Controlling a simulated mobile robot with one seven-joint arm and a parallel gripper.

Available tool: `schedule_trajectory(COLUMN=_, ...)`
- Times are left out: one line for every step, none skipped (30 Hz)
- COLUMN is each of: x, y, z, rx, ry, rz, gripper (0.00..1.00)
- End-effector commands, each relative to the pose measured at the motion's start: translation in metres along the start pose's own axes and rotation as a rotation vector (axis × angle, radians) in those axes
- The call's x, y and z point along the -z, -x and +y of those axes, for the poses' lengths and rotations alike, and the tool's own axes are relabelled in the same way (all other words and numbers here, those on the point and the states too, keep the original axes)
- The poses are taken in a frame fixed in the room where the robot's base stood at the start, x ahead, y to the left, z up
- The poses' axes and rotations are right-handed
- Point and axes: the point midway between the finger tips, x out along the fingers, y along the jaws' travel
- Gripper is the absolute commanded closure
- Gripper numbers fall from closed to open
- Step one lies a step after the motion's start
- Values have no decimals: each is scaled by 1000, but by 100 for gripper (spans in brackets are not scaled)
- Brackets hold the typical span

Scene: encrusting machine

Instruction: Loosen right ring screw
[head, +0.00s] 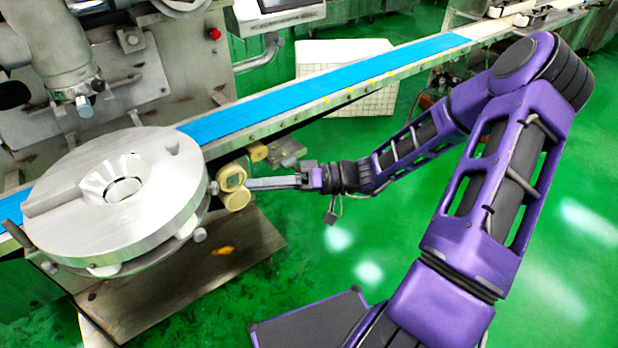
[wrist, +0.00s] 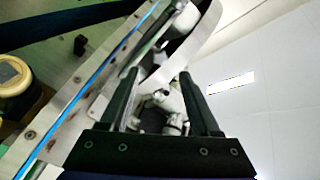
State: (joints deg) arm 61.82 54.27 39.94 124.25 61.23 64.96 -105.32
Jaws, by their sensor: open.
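The round metal ring assembly (head: 110,225) of the machine is at the left in the head view, with a funnel-shaped opening (head: 122,188) on top. Small screws or knobs stick out at its rim, one at the right side (head: 213,187) and one at the lower right (head: 199,235); I cannot tell for sure which is the right ring screw. My gripper (head: 250,184) points left at the rim's right side, its tips close to two round yellowish parts. In the wrist view my gripper (wrist: 158,76) is open, with small metal fittings (wrist: 160,96) showing between the fingers. Contact is unclear.
A blue conveyor belt (head: 330,87) runs diagonally behind the ring. The yellowish round parts (head: 232,178) stand between ring and gripper. A steel base plate (head: 200,265) is below. Green floor (head: 370,235) is open at the right.

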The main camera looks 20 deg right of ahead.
Motion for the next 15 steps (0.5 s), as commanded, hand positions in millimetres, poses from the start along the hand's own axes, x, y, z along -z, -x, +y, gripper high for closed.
schedule_trajectory(x=1, y=14, z=0, rx=-4, ry=2, rz=3, gripper=37)
schedule_trajectory(x=1, y=22, z=0, rx=-4, ry=1, rz=2, gripper=37)
schedule_trajectory(x=1, y=32, z=0, rx=-4, ry=1, rz=3, gripper=37)
schedule_trajectory(x=1, y=39, z=0, rx=-4, ry=2, rz=3, gripper=37)
schedule_trajectory(x=1, y=46, z=0, rx=-4, ry=2, rz=3, gripper=37)
schedule_trajectory(x=1, y=55, z=0, rx=-3, ry=1, rz=2, gripper=37)
schedule_trajectory(x=1, y=62, z=0, rx=-3, ry=1, rz=3, gripper=37)
schedule_trajectory(x=1, y=68, z=0, rx=-4, ry=1, rz=2, gripper=37)
schedule_trajectory(x=1, y=75, z=0, rx=-2, ry=1, rz=2, gripper=37)
schedule_trajectory(x=0, y=80, z=0, rx=-2, ry=1, rz=1, gripper=37)
schedule_trajectory(x=0, y=84, z=0, rx=-2, ry=1, rz=1, gripper=37)
schedule_trajectory(x=1, y=90, z=0, rx=-2, ry=1, rz=2, gripper=37)
schedule_trajectory(x=0, y=93, z=0, rx=-2, ry=0, rz=2, gripper=37)
schedule_trajectory(x=0, y=96, z=0, rx=-1, ry=0, rz=1, gripper=37)
schedule_trajectory(x=0, y=99, z=0, rx=0, ry=0, rz=0, gripper=37)
